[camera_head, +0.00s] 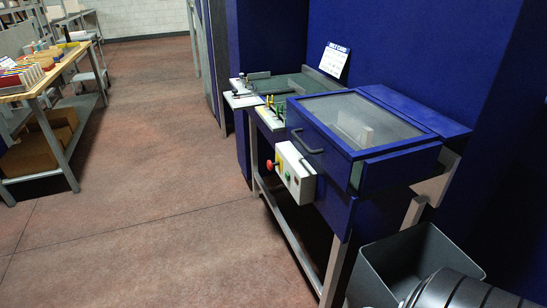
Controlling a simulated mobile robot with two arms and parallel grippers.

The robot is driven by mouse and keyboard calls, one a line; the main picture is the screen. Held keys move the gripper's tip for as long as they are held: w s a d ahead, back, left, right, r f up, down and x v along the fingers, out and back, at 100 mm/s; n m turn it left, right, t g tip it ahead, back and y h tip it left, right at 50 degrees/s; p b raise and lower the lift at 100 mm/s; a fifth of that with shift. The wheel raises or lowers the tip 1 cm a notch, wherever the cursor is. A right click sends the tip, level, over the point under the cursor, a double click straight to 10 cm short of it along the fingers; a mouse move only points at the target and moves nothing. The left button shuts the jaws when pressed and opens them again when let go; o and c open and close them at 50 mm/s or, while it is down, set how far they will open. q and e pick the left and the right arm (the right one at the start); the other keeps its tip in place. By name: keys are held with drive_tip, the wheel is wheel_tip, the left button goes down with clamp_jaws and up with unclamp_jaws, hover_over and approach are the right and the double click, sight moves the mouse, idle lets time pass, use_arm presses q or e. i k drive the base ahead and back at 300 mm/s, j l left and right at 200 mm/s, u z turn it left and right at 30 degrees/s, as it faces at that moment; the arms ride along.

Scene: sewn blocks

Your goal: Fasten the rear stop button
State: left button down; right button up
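A blue machine (385,130) with a clear-topped cover and a dark handle stands at the right. A white control box (297,172) on its front left carries a red mushroom button (270,164) and small green and yellow buttons. Behind the box lies a feed table (290,87) with a pale front plate, small green and yellow pegs and metal fittings. I cannot tell which part is the rear stop button; the fittings are too small to make out. Neither of my grippers shows in the head view.
A grey open bin (415,262) stands on the floor at the lower right. A wooden-topped workbench (62,70) with trays and coloured items stands at the far left, boxes beneath it. The reddish floor (140,190) between is clear. A white card (335,60) stands behind the feed table.

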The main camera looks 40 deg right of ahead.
sight(269, 164)
drive_tip(key=i+l+z, duration=0.15)
drive_tip(key=z, duration=0.25)
drive_tip(key=i+z, duration=0.9)
drive_tip(key=z, duration=0.2)
drive_tip(key=i+z, duration=0.25)
drive_tip(key=i, duration=0.3)
